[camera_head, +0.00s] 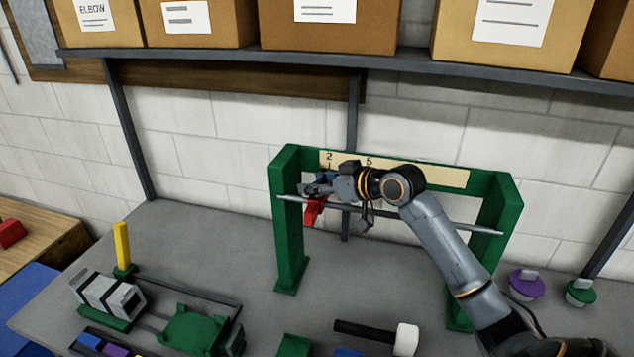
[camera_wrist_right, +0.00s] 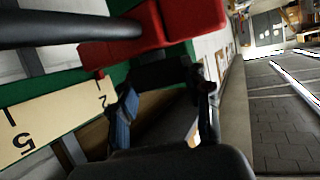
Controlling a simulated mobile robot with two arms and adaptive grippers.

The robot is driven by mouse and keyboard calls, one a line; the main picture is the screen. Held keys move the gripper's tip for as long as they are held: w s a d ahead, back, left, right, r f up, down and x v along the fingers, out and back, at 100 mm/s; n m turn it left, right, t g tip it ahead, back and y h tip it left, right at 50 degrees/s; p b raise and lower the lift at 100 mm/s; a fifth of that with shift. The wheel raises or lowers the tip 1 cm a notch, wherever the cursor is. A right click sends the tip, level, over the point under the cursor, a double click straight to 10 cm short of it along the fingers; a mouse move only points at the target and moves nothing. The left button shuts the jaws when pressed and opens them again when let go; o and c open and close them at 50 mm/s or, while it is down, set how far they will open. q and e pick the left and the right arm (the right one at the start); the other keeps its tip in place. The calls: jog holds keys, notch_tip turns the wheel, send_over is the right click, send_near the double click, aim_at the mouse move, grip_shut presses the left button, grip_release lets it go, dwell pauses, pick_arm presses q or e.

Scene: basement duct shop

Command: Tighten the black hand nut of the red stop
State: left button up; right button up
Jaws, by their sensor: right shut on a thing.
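The red stop (camera_head: 313,210) sits on the horizontal rod near the left post of the green frame (camera_head: 287,220). In the right wrist view the red stop (camera_wrist_right: 165,25) fills the upper middle, with the dark rod (camera_wrist_right: 70,28) running into it. My right gripper (camera_head: 318,189) is at the stop, its fingers reaching in from the right. In the wrist view my right gripper (camera_wrist_right: 165,88) is shut on a dark piece just under the red block, which looks like the black hand nut (camera_wrist_right: 155,72). Fingers hide most of the nut. My left gripper is out of view.
A cream scale (camera_head: 440,176) with numbers runs along the frame's top. A shelf (camera_head: 230,57) with boxes hangs above.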

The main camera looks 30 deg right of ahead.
jog(key=m+h, duration=0.3)
jog(key=h, duration=0.1)
jog(key=shift+a+m+t+h, duration=0.1)
jog(key=shift+m+t+h, duration=0.2)
jog(key=shift+m, duration=0.1)
jog(key=m+g+h, duration=0.1)
jog(key=m+h, duration=0.2)
jog(key=h, duration=0.1)
jog(key=shift+m, duration=0.4)
jog(key=m+g+h, duration=0.1)
jog(key=m+h, duration=0.1)
jog(key=shift+h, duration=0.3)
jog(key=shift+f+m+g+h+b, duration=0.1)
jog(key=shift+m+g+h+b, duration=0.2)
jog(key=shift+m+g+h, duration=1.25)
jog(key=shift+m, duration=0.25)
jog(key=o, duration=1.2)
jog(key=v, duration=1.1)
jog(key=shift+s+a, duration=0.2)
jog(key=shift+s, duration=0.1)
